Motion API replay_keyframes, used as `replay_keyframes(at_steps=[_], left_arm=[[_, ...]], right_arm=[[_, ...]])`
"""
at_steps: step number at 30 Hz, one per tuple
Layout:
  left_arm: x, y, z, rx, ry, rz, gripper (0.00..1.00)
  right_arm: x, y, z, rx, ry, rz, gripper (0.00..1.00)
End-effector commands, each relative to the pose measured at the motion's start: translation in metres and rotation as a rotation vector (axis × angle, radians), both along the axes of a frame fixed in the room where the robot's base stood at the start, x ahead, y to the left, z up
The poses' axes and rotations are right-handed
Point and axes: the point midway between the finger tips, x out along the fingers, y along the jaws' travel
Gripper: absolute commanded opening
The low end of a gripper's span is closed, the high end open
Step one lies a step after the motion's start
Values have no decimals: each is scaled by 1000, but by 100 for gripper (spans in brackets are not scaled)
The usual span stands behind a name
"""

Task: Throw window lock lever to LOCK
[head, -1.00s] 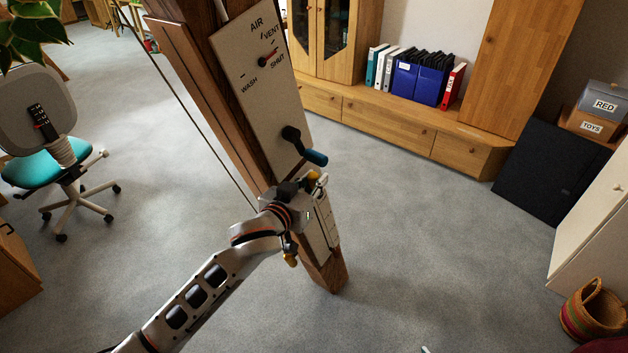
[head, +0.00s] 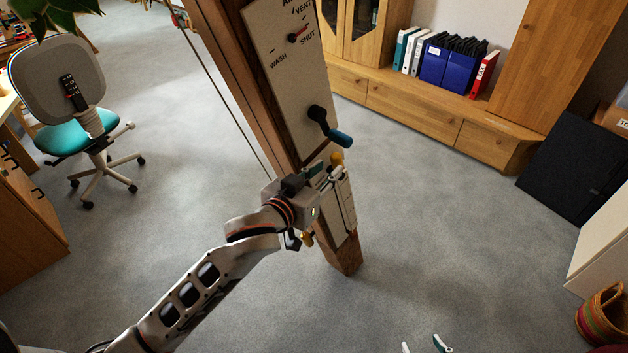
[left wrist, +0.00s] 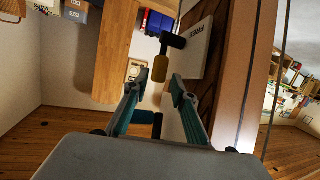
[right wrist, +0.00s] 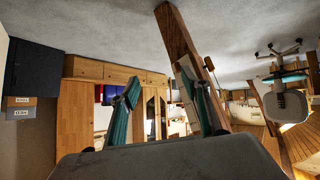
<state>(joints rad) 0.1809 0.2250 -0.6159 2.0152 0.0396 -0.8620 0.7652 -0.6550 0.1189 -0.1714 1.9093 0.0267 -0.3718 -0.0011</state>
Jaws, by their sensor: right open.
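The lock lever's yellow grip (head: 337,158) shows just past my left gripper on the timber post, below the blue-handled crank. In the left wrist view the yellow grip (left wrist: 160,68) hangs from a black pivot (left wrist: 172,41) beside a pale plate (left wrist: 202,38) marked FREE. My left gripper (left wrist: 158,82) is open, its fingertips on either side of the grip in that picture; I see no contact. In the head view my left wrist hides the pivot and part of the lower plate (head: 343,205). My right gripper (right wrist: 160,88) is open and empty, away from the post.
The post (head: 345,258) carries an upper panel (head: 283,75) with a red pointer and a blue-handled crank (head: 340,138). Another yellow piece (head: 306,238) shows below my left wrist. An office chair (head: 75,135) stands left, a cabinet (head: 430,115) behind. Floor around the post is clear.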

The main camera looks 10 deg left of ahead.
Motion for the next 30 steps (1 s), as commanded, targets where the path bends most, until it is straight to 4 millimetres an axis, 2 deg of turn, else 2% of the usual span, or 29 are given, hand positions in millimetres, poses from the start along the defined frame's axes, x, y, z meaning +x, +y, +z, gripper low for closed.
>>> replay_keyframes(at_steps=[3,9,21,24,30], left_arm=[[-22,9,5,-1,2,0,26],[-45,19,10,0,0,0,26],[-51,21,13,0,0,0,26],[-50,21,13,-4,-8,-2,0],[-39,15,21,-70,-153,-41,0]], right_arm=[[0,0,0,-1,-1,1,47],[0,0,0,-1,-1,1,47],[1,0,1,-1,-1,1,47],[2,0,0,0,-6,2,47],[27,11,0,16,-79,14,47]])
